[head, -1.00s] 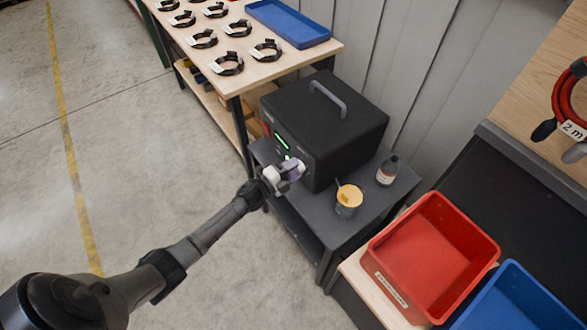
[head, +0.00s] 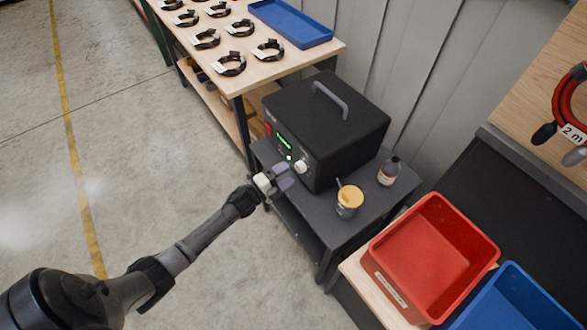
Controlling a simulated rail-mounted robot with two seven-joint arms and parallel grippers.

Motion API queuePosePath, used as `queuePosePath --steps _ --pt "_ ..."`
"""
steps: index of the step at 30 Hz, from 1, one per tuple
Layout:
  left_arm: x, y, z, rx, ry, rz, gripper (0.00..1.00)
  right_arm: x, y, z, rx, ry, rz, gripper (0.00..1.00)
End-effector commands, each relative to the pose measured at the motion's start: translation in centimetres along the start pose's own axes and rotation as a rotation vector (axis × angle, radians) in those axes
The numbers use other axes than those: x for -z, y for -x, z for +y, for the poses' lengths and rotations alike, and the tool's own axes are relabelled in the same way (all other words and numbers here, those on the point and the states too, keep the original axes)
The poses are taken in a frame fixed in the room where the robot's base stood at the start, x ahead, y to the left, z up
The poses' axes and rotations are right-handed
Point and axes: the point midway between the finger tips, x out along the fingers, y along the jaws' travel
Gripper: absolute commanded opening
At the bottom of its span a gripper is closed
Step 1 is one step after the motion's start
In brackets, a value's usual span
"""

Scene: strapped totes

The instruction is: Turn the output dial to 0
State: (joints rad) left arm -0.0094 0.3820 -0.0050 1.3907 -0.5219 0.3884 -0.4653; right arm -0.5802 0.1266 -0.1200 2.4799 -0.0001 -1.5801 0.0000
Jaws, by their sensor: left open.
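The black power unit (head: 345,125) with a grey top handle stands on a dark grey cart. Its front face, turned to the lower left, carries a green lit display (head: 285,142), a small green light and a white dial (head: 301,167). The dial's setting is too small to read. My left gripper (head: 286,178) is open and empty, just to the left of the dial, with its fingers pointing towards the front face. It looks apart from the dial. My right gripper is not in view.
On the cart (head: 335,225) stand a yellow-topped tin (head: 348,200) and a small bottle (head: 388,171). A wooden table (head: 265,70) with several black rings and a blue tray (head: 291,22) is behind. A red bin (head: 433,255) and a blue bin (head: 515,300) are at the lower right.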

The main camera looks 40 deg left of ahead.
Motion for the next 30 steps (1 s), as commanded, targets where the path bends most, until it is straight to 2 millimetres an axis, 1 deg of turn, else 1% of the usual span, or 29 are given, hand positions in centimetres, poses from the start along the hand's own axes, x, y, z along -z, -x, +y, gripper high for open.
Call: queuePosePath --steps 1,6,9,13,19,30 --pt "0.0 1.2 -0.1 -0.002 0.000 -0.001 0.68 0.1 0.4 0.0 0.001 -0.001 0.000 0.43" --pt "0.1 4.5 -0.1 -0.003 0.000 0.000 0.68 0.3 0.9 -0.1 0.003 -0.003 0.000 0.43" --pt "0.0 6.2 -0.1 -0.001 0.000 -0.001 0.68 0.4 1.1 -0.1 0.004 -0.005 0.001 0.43" --pt "0.0 7.9 -0.1 -0.001 0.000 -0.001 0.68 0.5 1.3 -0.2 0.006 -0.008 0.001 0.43" --pt "0.0 9.3 -0.1 0.001 0.000 0.001 0.68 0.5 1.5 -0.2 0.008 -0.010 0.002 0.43" --pt "0.0 9.6 -0.1 0.001 -0.001 0.000 0.68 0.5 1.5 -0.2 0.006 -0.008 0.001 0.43"
